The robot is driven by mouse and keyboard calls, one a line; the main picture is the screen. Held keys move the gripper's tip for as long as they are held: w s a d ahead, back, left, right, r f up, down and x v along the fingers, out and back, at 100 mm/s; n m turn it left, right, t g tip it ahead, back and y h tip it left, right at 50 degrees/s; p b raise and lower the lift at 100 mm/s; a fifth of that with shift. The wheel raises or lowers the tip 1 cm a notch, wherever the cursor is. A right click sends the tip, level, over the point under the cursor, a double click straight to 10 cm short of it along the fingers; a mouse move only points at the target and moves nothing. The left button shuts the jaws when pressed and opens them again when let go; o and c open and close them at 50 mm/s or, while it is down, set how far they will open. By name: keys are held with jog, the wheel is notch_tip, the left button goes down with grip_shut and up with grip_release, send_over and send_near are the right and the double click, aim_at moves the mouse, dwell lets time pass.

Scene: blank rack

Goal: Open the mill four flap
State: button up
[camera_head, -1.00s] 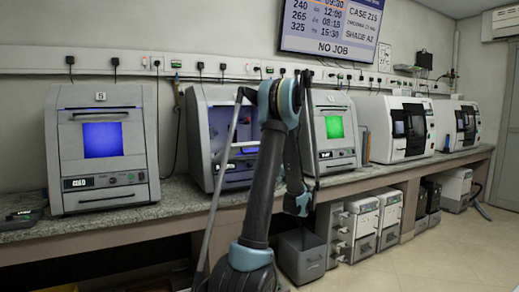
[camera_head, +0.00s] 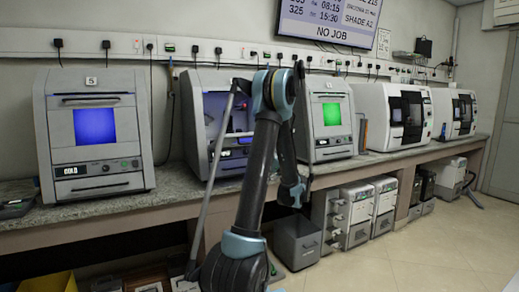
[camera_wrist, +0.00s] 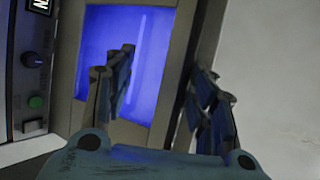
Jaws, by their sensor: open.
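In the head view a grey mill (camera_head: 190,118) stands second from the left, beside the mill labelled 5. My arm covers much of its front, and no number on it is readable. Blue light shows at its front; I cannot tell how its flap stands. In the wrist view my gripper (camera_wrist: 166,100) is open, with one finger in front of a blue-lit window (camera_wrist: 146,30) and the other over the panel edge to its right. Nothing shows between the fingers. A black knob (camera_wrist: 30,60) and a green button (camera_wrist: 36,102) sit left of the window.
The mill labelled 5 (camera_head: 96,170) stands at left with a blue window. A green-screen mill (camera_head: 333,142) and two white machines (camera_head: 380,122) stand to the right on the speckled counter (camera_head: 130,204). Grey boxes (camera_head: 357,232) stand below; floor is free at the right.

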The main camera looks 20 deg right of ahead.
jog(key=shift+s+d+r, duration=0.1)
jog(key=shift+s+r, duration=0.3)
jog(key=shift+s, duration=0.1)
jog(key=shift+c, duration=0.3)
jog(key=shift+s, duration=0.1)
jog(key=v, duration=1.2)
